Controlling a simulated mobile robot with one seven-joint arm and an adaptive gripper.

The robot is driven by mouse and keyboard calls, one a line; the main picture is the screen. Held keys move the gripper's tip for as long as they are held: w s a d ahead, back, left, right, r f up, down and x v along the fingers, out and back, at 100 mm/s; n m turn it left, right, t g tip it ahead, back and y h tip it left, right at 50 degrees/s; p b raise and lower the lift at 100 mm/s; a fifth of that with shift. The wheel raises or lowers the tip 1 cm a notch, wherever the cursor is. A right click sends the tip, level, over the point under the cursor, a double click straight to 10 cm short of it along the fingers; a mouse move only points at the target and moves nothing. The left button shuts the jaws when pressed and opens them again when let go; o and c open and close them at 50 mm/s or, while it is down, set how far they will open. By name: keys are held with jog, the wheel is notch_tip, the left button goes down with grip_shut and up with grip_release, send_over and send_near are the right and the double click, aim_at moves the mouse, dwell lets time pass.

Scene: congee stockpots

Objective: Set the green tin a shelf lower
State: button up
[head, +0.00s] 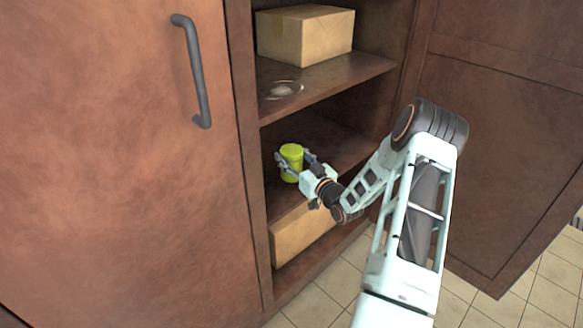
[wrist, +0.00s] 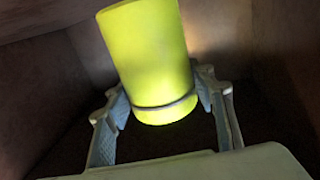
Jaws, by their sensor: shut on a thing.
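The green tin (head: 291,158) is a yellow-green cylinder inside the cupboard, at the middle shelf (head: 335,140). My gripper (head: 292,167) reaches in from the right and is shut on the tin, with a finger on each side. In the wrist view the tin (wrist: 150,55) stands slightly tilted between the fingers, with a thin raised ring near its lower end. I cannot tell whether its base touches the shelf.
The upper shelf (head: 340,72) holds a cardboard box (head: 305,36) and a pale round dish or patch (head: 284,90). Another cardboard box (head: 300,238) sits in the bottom compartment. A closed door with a dark handle (head: 194,75) is at left; an open door (head: 500,130) stands at right.

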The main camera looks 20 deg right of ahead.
jog(key=shift+w+f, duration=0.25)
jog(key=shift+f, duration=0.1)
jog(key=shift+d+f+b, duration=0.1)
jog(key=shift+f+b, duration=0.65)
jog(key=shift+f, duration=0.65)
jog(key=shift+f, duration=0.1)
jog(key=shift+f, duration=0.15)
jog(key=o, duration=1.4)
jog(key=shift+o, duration=0.2)
